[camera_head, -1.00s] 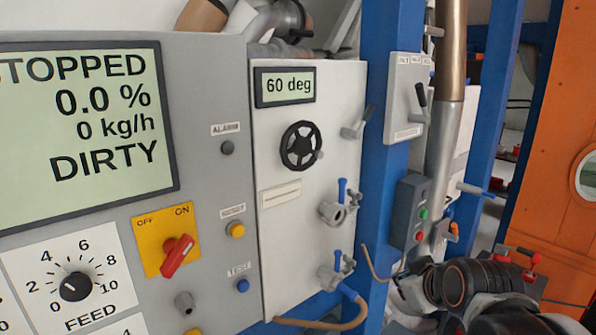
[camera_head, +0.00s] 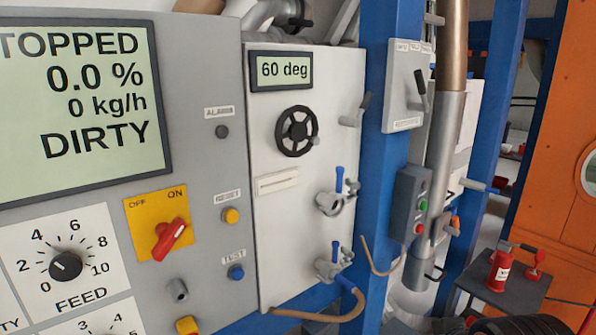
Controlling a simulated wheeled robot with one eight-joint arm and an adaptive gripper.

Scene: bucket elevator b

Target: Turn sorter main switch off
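The sorter main switch, a red rotary handle (camera_head: 169,239), sits on a yellow plate (camera_head: 140,215) marked OFF at left and ON at right. The plate is on the grey control panel (camera_head: 205,150) in the left half of the view. The handle is tilted, its upper end leaning right toward the ON label. Nothing touches it. Only a dark part of my arm shows at the bottom right edge. My gripper's fingers are out of view.
A screen (camera_head: 80,100) reads STOPPED and DIRTY above a FEED knob (camera_head: 66,266). Reset (camera_head: 231,215) and test (camera_head: 236,272) buttons lie right of the switch. A white cabinet with a handwheel (camera_head: 297,131), valves and a blue post (camera_head: 385,165) stand further right.

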